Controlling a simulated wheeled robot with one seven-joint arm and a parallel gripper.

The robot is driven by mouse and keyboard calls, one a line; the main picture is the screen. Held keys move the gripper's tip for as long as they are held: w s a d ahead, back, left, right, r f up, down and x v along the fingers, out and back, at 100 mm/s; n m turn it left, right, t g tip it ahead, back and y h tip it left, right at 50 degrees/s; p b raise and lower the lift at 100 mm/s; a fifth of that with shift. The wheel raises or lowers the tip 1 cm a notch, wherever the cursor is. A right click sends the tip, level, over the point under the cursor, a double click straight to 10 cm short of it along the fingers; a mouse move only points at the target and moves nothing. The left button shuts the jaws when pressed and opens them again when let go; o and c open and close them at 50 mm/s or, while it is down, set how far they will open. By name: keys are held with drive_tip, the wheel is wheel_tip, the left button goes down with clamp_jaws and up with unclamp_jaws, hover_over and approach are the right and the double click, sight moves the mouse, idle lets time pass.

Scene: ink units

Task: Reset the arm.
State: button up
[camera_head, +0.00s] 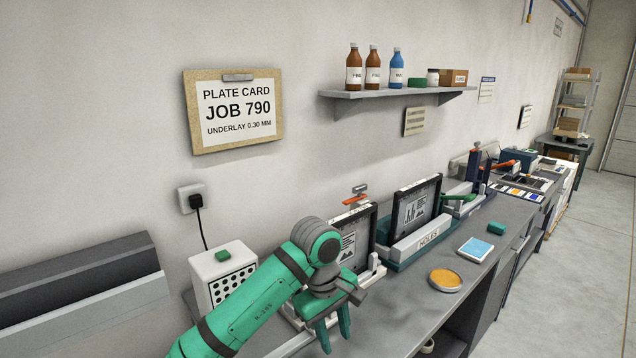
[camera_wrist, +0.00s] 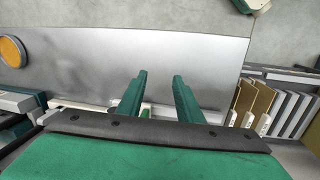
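My green arm reaches in from the bottom of the head view, and my gripper (camera_head: 334,338) hangs over the grey bench top (camera_head: 396,318) with its fingers pointing down. In the wrist view my gripper (camera_wrist: 158,88) has two green fingers standing apart, with nothing between them but bare bench surface behind. The gripper is open and empty. It is in front of a framed plate (camera_head: 352,240) in a stand. My arm hides part of that stand and of the bench.
An amber disc (camera_head: 445,280) and a blue pad (camera_head: 475,249) lie on the bench to the right. A white box (camera_head: 222,278) stands left of my gripper. The front bench strip is mostly clear.

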drive_tip(key=d+f+m+t+h, duration=0.1)
drive_tip(key=d+f+t+h, duration=0.35)
drive_tip(key=d, duration=0.65)
drive_tip(key=d+f+t+h, duration=0.35)
drive_tip(key=d+h, duration=0.25)
drive_tip(key=d, duration=0.6)
drive_tip(key=s+a+f+n+t+y, duration=0.1)
drive_tip(key=s+a+f+t+y, duration=0.25)
drive_tip(key=s+a+f, duration=0.45)
drive_tip(key=s+a+f+n+t+y, duration=0.25)
drive_tip(key=s+a+f+y, duration=0.35)
drive_tip(key=s, duration=0.4)
drive_tip(key=s+a+r+m+y, duration=0.1)
drive_tip(key=s+a+m, duration=0.4)
drive_tip(key=s, duration=0.7)
drive_tip(key=s+a+r+m+y, duration=0.1)
drive_tip(key=s+a+m, duration=0.3)
drive_tip(key=s+a, duration=0.3)
drive_tip(key=s, duration=0.4)
drive_tip(key=shift+s+a+m+t+y, duration=0.3)
drive_tip(key=shift+s+a+m+y, duration=0.05)
drive_tip(key=shift+y, duration=0.05)
